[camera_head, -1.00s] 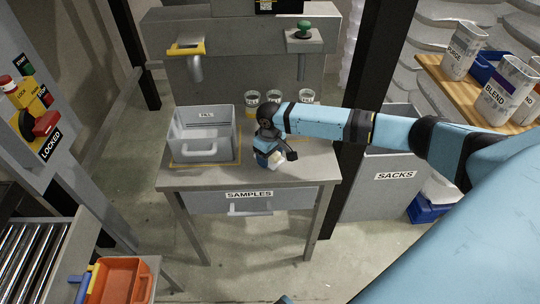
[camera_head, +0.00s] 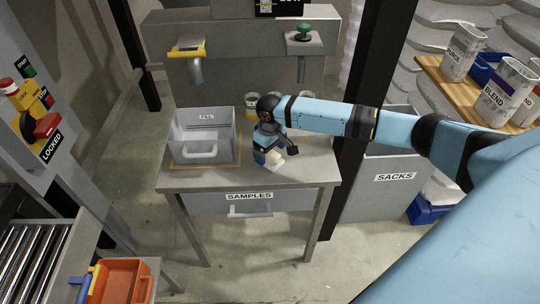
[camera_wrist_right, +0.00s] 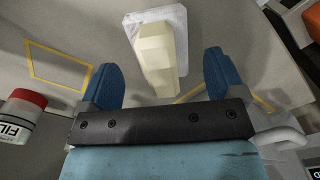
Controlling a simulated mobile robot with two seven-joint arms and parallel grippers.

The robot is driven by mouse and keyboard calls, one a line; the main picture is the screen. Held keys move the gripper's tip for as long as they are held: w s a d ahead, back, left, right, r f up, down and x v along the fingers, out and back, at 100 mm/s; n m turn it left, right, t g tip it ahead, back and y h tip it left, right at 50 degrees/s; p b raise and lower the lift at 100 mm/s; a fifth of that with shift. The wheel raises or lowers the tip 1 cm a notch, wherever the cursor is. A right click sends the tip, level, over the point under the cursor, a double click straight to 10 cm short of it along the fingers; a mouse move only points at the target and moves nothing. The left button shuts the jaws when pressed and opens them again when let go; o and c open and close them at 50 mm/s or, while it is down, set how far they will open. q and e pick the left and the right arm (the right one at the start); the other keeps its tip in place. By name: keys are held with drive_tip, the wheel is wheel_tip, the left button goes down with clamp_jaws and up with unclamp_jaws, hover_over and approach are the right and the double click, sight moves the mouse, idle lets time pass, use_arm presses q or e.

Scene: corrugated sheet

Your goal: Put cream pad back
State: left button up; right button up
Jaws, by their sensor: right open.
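The cream pad (camera_wrist_right: 158,58) is a cream block on a pale, flat, squarish base (camera_wrist_right: 165,22). In the head view my right gripper (camera_head: 266,157) is over the table, right of the grey bin. My left gripper is not in view.
The grey bin (camera_head: 208,151) stands left on the table (camera_head: 185,181). A yellow outline (camera_wrist_right: 30,62) marks bare tabletop. A red-lidded jar (camera_wrist_right: 22,112) shows at the left in the wrist view. A SAMPLES drawer (camera_head: 290,200) is below. Cups behind are partly hidden by my arm.

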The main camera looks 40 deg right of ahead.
wheel_tip(320, 180, up, 9)
drive_tip(key=shift+f+p, duration=0.1)
drive_tip(key=shift+p, duration=0.35)
drive_tip(key=s+a+f+n+t+y, duration=0.1)
drive_tip(key=s+a+f+y, duration=0.1)
drive_tip(key=s+a+f, duration=0.3)
drive_tip(key=s+a+f+t+y, duration=0.1)
drive_tip(key=s+a+f+t, duration=0.1)
drive_tip(key=a+f, duration=0.35)
drive_tip(key=s+a+f+n+t+y, duration=0.1)
drive_tip(key=s+a+f+y, duration=0.15)
drive_tip(key=a, duration=0.55)
drive_tip(key=s+f+m+t+h, duration=0.1)
drive_tip(key=s+t, duration=0.5)
drive_tip(key=s, duration=1)
drive_tip(key=shift+s+d+m+t+h, duration=0.25)
drive_tip(key=shift+m+t+h, duration=0.05)
drive_tip(key=shift+m+h, duration=0.35)
